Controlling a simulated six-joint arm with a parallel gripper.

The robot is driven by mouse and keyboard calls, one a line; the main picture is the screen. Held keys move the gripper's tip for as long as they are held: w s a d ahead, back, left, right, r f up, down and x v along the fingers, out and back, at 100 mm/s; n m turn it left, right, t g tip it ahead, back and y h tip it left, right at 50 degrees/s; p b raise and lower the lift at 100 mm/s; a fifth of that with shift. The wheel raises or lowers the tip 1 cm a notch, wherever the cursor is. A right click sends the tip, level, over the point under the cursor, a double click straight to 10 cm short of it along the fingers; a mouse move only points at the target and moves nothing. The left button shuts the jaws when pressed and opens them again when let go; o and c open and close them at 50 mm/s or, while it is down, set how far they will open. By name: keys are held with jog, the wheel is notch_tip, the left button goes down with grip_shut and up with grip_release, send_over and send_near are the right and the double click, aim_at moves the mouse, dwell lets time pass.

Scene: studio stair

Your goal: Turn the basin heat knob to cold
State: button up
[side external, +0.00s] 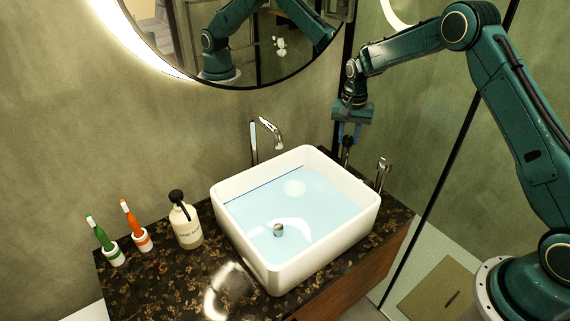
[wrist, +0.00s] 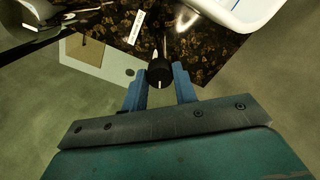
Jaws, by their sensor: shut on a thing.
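The basin heat knob (wrist: 160,75) is dark and round, with a small pale mark near its upper edge in the wrist view. My gripper (wrist: 160,82) is shut on it, one blue finger on each side. In the side view the knob (side external: 347,142) shows as a small dark shape under my gripper (side external: 349,133), behind the basin's right rear corner. The fingers hide part of the knob there. A small white label (wrist: 137,27) lies on the counter near the knob; its lettering is too small to read. I cannot tell which setting the mark points to.
The white basin (side external: 245,247) holds water and stands left of my gripper, with a chrome faucet (side external: 268,131) behind it. A chrome fitting (side external: 382,173) stands right of the basin. A soap bottle (side external: 186,226) and two toothbrushes in cups (side external: 141,240) are at the left.

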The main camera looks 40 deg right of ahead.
aim_at(348, 137)
jog(key=n, duration=1.3)
dwell(0.6)
jog(key=o, duration=1)
notch_tip(348, 137, up, 14)
jog(key=shift+f, duration=0.1)
dwell(0.5)
